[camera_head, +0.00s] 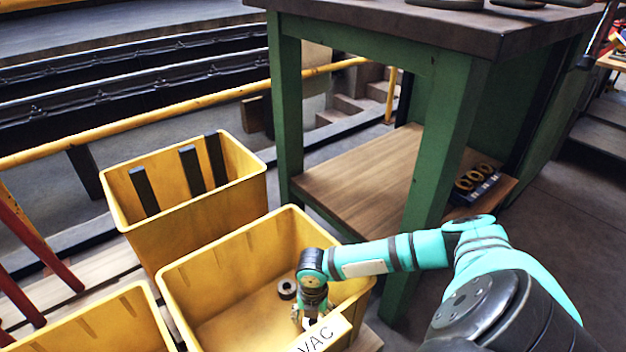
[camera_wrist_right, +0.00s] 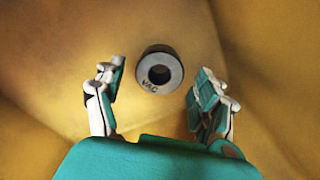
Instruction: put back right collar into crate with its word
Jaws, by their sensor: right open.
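A dark grey collar (camera_head: 287,295) sits inside the yellow crate (camera_head: 225,262) whose front label reads VAC (camera_head: 320,338). In the right wrist view the collar (camera_wrist_right: 176,72) shows its round hole, with the word VAC on its face, against the yellow crate surface. My right gripper (camera_head: 310,322) reaches down into this crate, to the right of the collar in the head view. In the wrist view its open fingers (camera_wrist_right: 160,75) are spread either side of the collar, with gaps and no visible contact. My left gripper is not in view.
A yellow crate with dark bars (camera_head: 190,215) stands behind, and another crate (camera_head: 100,325) is at bottom left. A green workbench (camera_head: 445,140) stands close behind my right arm. Its lower shelf (camera_head: 365,175) holds a dark tray with several brass rings (camera_head: 478,178).

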